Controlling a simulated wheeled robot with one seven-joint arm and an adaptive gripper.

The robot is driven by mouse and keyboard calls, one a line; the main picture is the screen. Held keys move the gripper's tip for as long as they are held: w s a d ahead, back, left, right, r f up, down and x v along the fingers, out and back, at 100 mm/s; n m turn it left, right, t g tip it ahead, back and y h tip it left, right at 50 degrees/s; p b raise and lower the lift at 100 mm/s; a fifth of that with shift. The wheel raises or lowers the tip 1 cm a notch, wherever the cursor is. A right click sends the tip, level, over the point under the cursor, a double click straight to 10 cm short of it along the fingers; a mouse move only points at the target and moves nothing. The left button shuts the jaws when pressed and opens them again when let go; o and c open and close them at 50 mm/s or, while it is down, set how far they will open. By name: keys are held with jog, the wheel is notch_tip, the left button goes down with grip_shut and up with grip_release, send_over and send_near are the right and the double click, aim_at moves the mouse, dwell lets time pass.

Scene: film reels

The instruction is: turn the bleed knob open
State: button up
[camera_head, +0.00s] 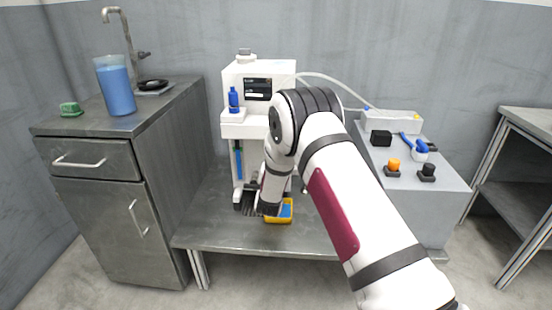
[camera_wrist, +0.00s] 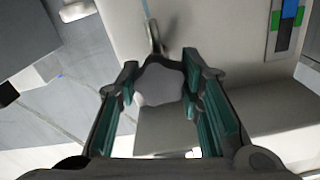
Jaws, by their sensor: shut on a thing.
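The bleed knob (camera_wrist: 160,84) is a grey, lobed knob in the wrist view, close to the white machine (camera_wrist: 222,32). My gripper (camera_wrist: 160,78) is shut on it, with one green-padded finger on each side. In the head view the white machine (camera_head: 231,75) stands on the low metal bench, and my gripper (camera_head: 257,204) is low at its front. The knob is hidden there by my arm and gripper. How far the knob is turned cannot be told.
A yellow tray with a blue inside (camera_head: 290,215) lies right beside my gripper on the metal bench (camera_head: 210,232). A blue bottle (camera_head: 233,100) stands on the machine's ledge. A sink cabinet (camera_head: 95,165) is left; a grey stand (camera_head: 440,187) with small items is right.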

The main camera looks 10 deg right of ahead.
jog(key=o, duration=1.2)
jog(key=v, duration=1.2)
